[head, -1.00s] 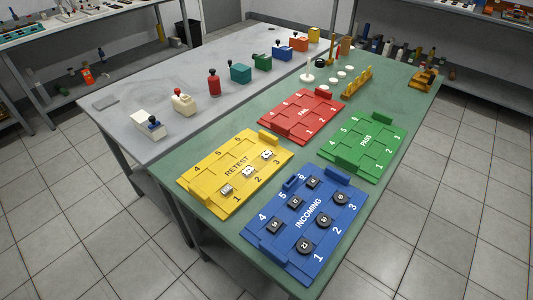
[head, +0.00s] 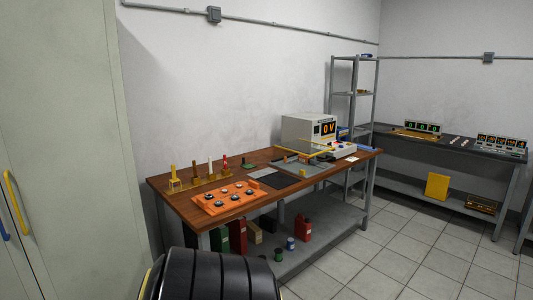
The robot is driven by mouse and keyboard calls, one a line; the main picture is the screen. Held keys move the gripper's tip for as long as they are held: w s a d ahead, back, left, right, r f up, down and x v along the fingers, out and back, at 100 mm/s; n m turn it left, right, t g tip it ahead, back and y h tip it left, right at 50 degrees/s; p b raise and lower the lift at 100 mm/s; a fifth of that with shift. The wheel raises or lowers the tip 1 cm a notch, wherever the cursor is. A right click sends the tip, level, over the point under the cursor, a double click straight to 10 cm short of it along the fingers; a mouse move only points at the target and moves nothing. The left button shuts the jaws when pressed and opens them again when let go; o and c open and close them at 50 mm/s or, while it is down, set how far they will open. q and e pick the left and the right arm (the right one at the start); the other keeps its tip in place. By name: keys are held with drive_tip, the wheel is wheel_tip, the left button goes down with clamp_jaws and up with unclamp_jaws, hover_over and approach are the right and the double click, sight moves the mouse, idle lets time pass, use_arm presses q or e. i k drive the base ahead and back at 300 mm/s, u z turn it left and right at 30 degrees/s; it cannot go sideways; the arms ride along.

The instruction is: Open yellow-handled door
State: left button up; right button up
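The yellow handle (head: 16,203) is a vertical bar on a tall pale grey-green cabinet door (head: 60,120) at the left edge of the head view. The door looks shut. A blue handle (head: 3,229) shows beside it at the very edge, partly cut off. The rest of the cabinet is outside the picture. Neither gripper is clearly seen. A black ribbed rounded part of mine fills the bottom centre, and I cannot tell which part it is.
A wooden-topped workbench (head: 165,196) stands right of the cabinet. It carries an orange tray (head: 230,198) and a grey instrument (head: 300,131) reading 0 V. Red containers (head: 303,228) stand on its lower shelf. Tiled floor (head: 400,245) is open at the right.

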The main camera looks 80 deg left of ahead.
sight(69, 180)
drive_tip(key=u, duration=2.55)
drive_tip(key=i, duration=1.8)
drive_tip(key=u, duration=0.9)
